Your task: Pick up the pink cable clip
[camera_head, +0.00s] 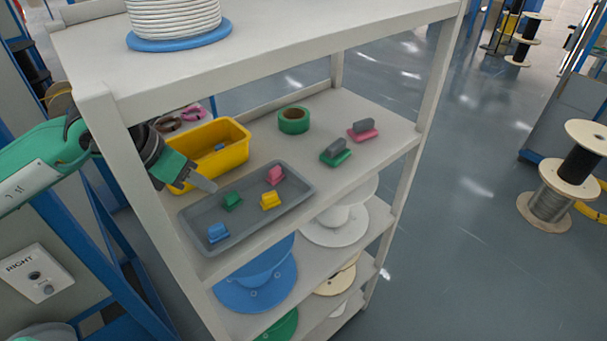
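The pink cable clip (274,175) lies in the far right part of a grey tray (283,207) on the middle shelf. A green clip (232,200), a yellow clip (270,200) and a blue clip (218,232) lie in the same tray. My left gripper (207,185) reaches in from the left, past the shelf post. Its grey fingertip is above the tray's far left corner, to the left of the pink clip and apart from it. Its finger gap does not show clearly. My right gripper is out of view.
A yellow bin (236,155) stands behind the tray, close to my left gripper. A green tape roll (293,120) and two grey-topped blocks, one green-based (336,153), one pink-based (362,130), sit right of it. The upper shelf (290,48) overhangs; posts flank the opening.

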